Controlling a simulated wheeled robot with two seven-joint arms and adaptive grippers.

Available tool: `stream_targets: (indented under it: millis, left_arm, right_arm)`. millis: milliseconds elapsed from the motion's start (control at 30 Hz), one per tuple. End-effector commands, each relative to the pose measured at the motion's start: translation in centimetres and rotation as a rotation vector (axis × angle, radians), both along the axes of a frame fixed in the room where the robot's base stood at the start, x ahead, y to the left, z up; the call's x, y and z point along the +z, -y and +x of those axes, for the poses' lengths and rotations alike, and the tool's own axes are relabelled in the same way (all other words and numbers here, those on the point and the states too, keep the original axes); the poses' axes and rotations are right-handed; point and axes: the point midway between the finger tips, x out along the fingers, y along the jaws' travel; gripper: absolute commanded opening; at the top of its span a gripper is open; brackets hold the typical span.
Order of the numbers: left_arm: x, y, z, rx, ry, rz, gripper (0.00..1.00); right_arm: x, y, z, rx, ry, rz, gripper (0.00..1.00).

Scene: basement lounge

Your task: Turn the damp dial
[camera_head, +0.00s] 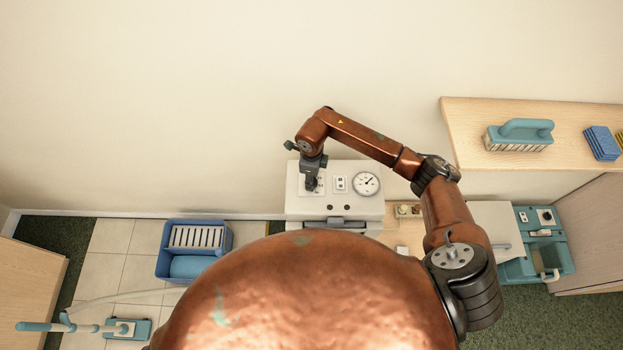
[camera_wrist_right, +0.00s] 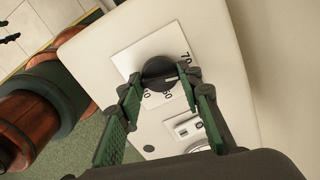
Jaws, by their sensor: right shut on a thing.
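The damp dial (camera_wrist_right: 158,69) is a dark round knob on a white scale plate (camera_wrist_right: 124,62) with printed numbers. It sits on the front of a pale machine (camera_head: 345,206). My right gripper (camera_wrist_right: 160,84) is shut on the dial, with one green-padded finger at each side. In the head view my right gripper (camera_head: 312,186) covers the machine's left part, and the dial is mostly hidden beneath it. My left gripper is not in view.
A round gauge (camera_head: 366,184) and a small switch plate (camera_head: 341,184) sit right of the gripper. A wooden shelf (camera_head: 470,125) with a teal-handled brush (camera_head: 520,135) is at the right. A blue bin (camera_head: 166,262) stands on the floor at left.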

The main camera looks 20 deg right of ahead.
Motion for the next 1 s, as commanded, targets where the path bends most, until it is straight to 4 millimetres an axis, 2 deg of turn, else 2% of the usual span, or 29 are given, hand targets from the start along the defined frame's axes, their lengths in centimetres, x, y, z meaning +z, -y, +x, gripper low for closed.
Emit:
stream_targets:
  millis: [600, 1000]
  left_arm:
    - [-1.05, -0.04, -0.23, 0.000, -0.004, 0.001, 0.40]
    - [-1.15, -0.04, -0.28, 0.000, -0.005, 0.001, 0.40]
  right_arm:
    - [-0.06, 0.08, 0.02, -0.503, 0.001, -0.002, 0.09]
    - [-0.03, 0.07, 0.04, -0.639, 0.002, -0.001, 0.09]
